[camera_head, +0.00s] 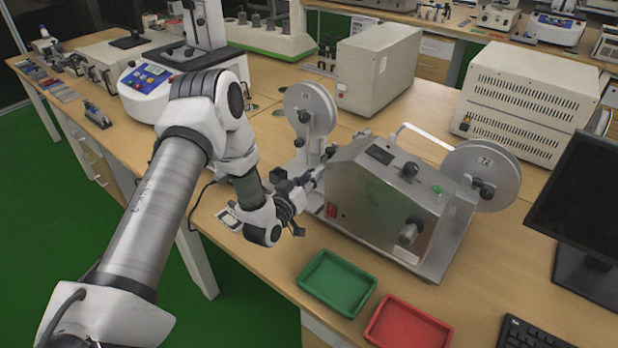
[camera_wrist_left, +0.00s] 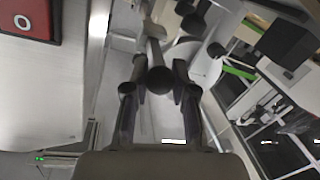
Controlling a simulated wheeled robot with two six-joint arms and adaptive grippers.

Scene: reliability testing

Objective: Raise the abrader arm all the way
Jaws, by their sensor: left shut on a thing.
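The abrader (camera_head: 385,195) is a grey metal machine with a dark display, a green button, a black-and-steel knob and a round wheel on each side. My left gripper (camera_head: 312,181) is at its left side, below the left wheel (camera_head: 310,108). In the left wrist view my left gripper (camera_wrist_left: 158,90) is shut on the abrader arm, whose dark round end (camera_wrist_left: 160,80) shows between the fingers. The arm's shaft runs away behind this end, and my gripper hides much of it in the head view. My right gripper is not in view.
A green tray (camera_head: 337,284) and a red tray (camera_head: 408,326) lie in front of the abrader. A beige box (camera_head: 377,68) stands behind it. A monitor (camera_head: 590,195) and keyboard (camera_head: 533,333) are at the right.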

